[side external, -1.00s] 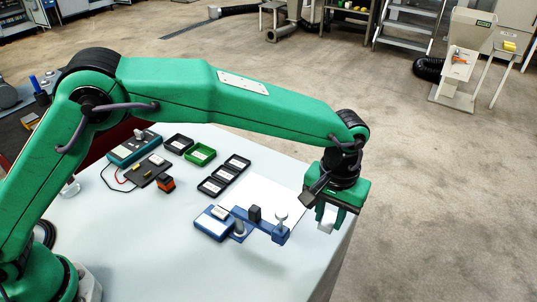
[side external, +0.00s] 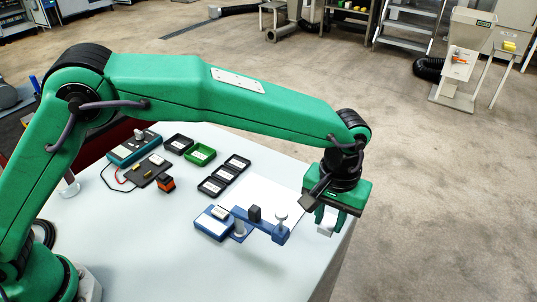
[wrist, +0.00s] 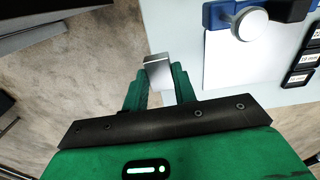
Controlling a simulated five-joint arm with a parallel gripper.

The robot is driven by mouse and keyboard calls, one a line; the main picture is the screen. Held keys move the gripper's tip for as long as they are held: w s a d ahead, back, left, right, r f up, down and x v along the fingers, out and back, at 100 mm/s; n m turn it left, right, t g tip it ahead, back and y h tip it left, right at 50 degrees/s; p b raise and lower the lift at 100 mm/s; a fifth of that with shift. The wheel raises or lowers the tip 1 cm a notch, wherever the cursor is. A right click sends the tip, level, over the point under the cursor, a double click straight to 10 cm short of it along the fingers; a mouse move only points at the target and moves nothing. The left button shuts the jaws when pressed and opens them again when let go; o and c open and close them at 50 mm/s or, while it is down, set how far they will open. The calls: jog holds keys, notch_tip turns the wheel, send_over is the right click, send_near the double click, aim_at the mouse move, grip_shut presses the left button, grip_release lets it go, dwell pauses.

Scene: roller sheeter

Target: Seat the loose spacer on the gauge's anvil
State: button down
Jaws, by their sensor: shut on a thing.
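My gripper (side external: 326,221) is shut on the pale, silvery spacer (side external: 326,230), which hangs from the fingertips near the table's right edge. In the wrist view the spacer (wrist: 158,72) sticks out beyond my fingertips (wrist: 158,82). The blue gauge (side external: 265,226) lies on the table to the left of my gripper, with a round silvery knob on its right end. In the wrist view the gauge (wrist: 287,10) is at the top right, apart from the spacer. I cannot clearly make out the anvil's face.
A white sheet (side external: 262,192) lies behind the gauge. Black trays (side external: 213,186), a green tray (side external: 201,153) and an orange-black block (side external: 166,184) stand farther left. A meter (side external: 133,147) with leads is at the back left. The front of the table (side external: 180,260) is clear.

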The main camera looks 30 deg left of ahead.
jog(key=shift+w+a+n, duration=0.4)
jog(key=shift+a+n, duration=0.2)
jog(key=shift+a, duration=0.05)
jog(key=w+a+f+n, duration=0.1)
jog(key=w+a+n, duration=0.3)
jog(key=a+n, duration=0.35)
jog(key=n, duration=0.9)
send_over(266, 202)
jog(key=shift+f, duration=0.95)
jog(key=shift+f, duration=0.15)
jog(key=shift+f, duration=2.4)
jog(key=shift+f, duration=1.05)
